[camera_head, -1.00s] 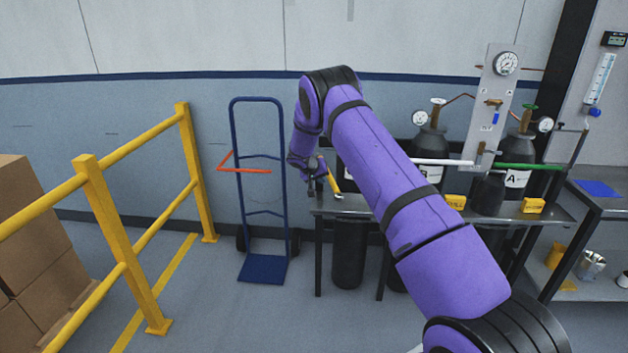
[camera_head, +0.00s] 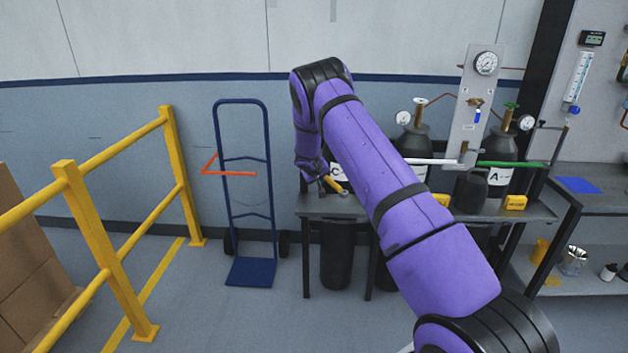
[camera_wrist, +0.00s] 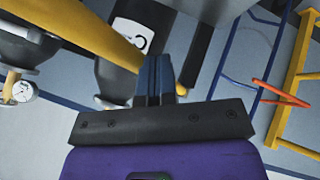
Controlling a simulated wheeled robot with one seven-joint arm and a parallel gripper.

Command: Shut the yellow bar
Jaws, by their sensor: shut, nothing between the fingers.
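The yellow bar (camera_head: 333,184) shows as a short piece beside my gripper in the head view, over the left end of the cylinder bench, with its far part hidden behind my arm. In the wrist view the yellow bar (camera_wrist: 85,28) runs large from the top left toward the fingers. My gripper (camera_head: 320,178) is shut and empty, close to the bar's left side in the head view. Its closed fingers (camera_wrist: 155,78) are beside the bar's near end in the wrist view; I cannot tell whether they touch it.
A white bar (camera_head: 432,161) and a green bar (camera_head: 510,164) are by the gas cylinders (camera_head: 500,150) on the bench (camera_head: 470,214). An orange bar (camera_head: 230,173) is at the blue hand truck (camera_head: 250,271). A yellow railing (camera_head: 92,240) stands left. Floor between is clear.

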